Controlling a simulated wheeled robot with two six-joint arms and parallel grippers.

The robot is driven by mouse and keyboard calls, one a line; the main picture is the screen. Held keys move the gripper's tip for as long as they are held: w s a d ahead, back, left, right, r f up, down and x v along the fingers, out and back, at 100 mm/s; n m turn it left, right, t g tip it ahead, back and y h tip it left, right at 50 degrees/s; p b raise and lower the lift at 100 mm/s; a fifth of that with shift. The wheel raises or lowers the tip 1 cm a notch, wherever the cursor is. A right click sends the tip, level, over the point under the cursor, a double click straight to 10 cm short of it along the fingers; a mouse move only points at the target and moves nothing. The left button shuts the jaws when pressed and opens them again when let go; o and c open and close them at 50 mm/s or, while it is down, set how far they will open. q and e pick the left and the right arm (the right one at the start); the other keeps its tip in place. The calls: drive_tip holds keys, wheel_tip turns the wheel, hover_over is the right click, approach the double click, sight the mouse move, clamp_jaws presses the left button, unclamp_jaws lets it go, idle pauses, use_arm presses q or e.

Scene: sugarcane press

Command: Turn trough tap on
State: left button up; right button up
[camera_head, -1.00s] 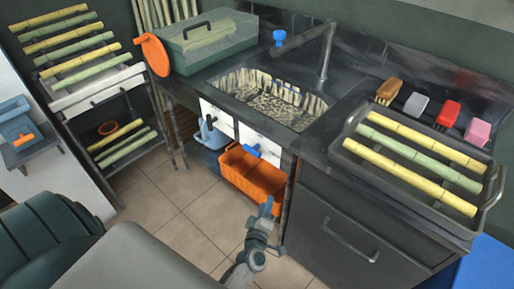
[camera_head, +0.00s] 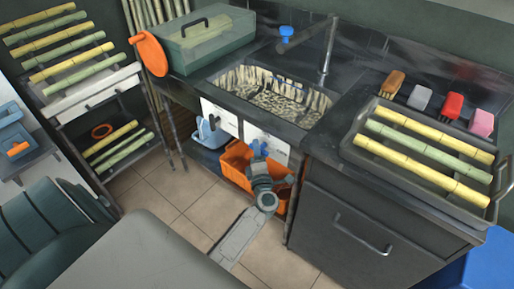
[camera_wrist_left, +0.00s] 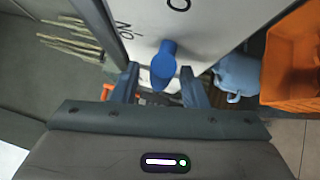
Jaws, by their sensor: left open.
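A blue tap handle (camera_wrist_left: 167,55) is on a white panel (camera_wrist_left: 190,20) with dark lettering. In the wrist view its lower end lies between my two left fingers, with a gap on each side. My left gripper (camera_wrist_left: 161,88) is open. In the head view my left gripper (camera_head: 262,160) is in front of the white panel (camera_head: 277,151) below the trough (camera_head: 268,95), and largely covers the handle. A second blue handle (camera_head: 287,34) is on the dark spout pipe above the trough. My right gripper is not in view.
An orange crate (camera_head: 235,160) is under the panel, close behind my gripper. A blue watering can (camera_head: 210,133) stands left of it. A dark drawer cabinet (camera_head: 345,205) is at right, topped by a tray (camera_head: 350,150) of cane. Open tiled floor (camera_head: 190,200) lies left.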

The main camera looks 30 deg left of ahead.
use_arm(q)
drive_tip(key=shift+w+a, duration=0.35)
drive_tip(key=shift+c, duration=0.2)
clamp_jaws()
